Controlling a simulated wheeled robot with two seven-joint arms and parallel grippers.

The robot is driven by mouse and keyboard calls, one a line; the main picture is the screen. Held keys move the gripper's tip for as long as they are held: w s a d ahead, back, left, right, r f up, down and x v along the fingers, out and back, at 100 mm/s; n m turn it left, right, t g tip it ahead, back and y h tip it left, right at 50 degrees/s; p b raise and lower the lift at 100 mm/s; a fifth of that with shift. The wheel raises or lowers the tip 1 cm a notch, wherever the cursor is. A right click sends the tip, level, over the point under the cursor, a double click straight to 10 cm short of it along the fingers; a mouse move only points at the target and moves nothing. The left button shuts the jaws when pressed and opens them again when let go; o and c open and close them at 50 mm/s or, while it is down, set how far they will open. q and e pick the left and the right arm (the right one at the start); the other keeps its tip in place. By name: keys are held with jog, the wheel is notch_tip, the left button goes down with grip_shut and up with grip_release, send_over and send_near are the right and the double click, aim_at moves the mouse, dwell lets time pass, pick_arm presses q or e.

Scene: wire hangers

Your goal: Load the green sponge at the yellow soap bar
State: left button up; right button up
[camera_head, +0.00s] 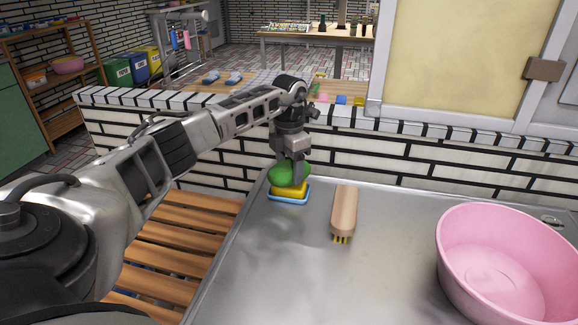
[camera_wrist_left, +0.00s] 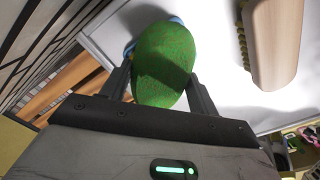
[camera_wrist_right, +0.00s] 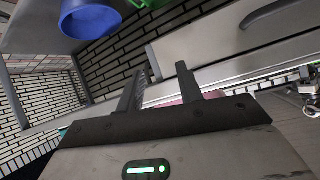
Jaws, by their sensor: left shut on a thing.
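The green sponge (camera_head: 289,173) is an oval block at the far left corner of the metal counter. My left gripper (camera_head: 291,165) points down and is shut on it; the left wrist view shows the sponge (camera_wrist_left: 163,65) between the two fingers. The yellow soap bar (camera_head: 289,189) is directly below the sponge, in a blue dish (camera_head: 288,199). The sponge overlaps the soap bar in the head view; whether they touch I cannot tell. My right gripper (camera_wrist_right: 160,88) shows only in its wrist view, with its fingers apart and nothing between them.
A wooden brush (camera_head: 344,211) lies on the counter (camera_head: 300,265) to the right of the dish. A pink basin (camera_head: 505,265) stands at the right. A low tiled wall (camera_head: 400,155) runs behind the counter. The counter between brush and basin is clear.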

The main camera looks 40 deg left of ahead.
aim_at(289, 165)
pick_arm(q)
jog(key=shift+f, duration=0.5)
pick_arm(e)
jog(key=shift+f, duration=0.25)
pick_arm(q)
jog(key=shift+f, duration=0.1)
pick_arm(e)
jog(key=shift+r, duration=0.2)
dwell(1.4)
pick_arm(q)
jog(key=shift+r+p, duration=0.45)
jog(key=shift+r, duration=0.05)
jog(key=shift+r+p, duration=0.7)
jog(key=shift+r, duration=0.1)
notch_tip(289, 165, up, 3)
jog(key=p, duration=0.3)
jog(key=shift+r, duration=0.2)
jog(key=shift+r+p, duration=0.5)
jog(key=shift+r, duration=0.1)
pick_arm(e)
jog(key=shift+s+d+r+n+g+h, duration=0.2)
jog(key=shift+d+r, duration=0.1)
jog(key=shift+r, duration=0.25)
jog(key=shift+s+d+r+n+g+h, duration=0.1)
jog(key=shift+d+r+n+g, duration=0.15)
jog(key=shift+r, duration=0.25)
jog(key=shift+f, duration=0.1)
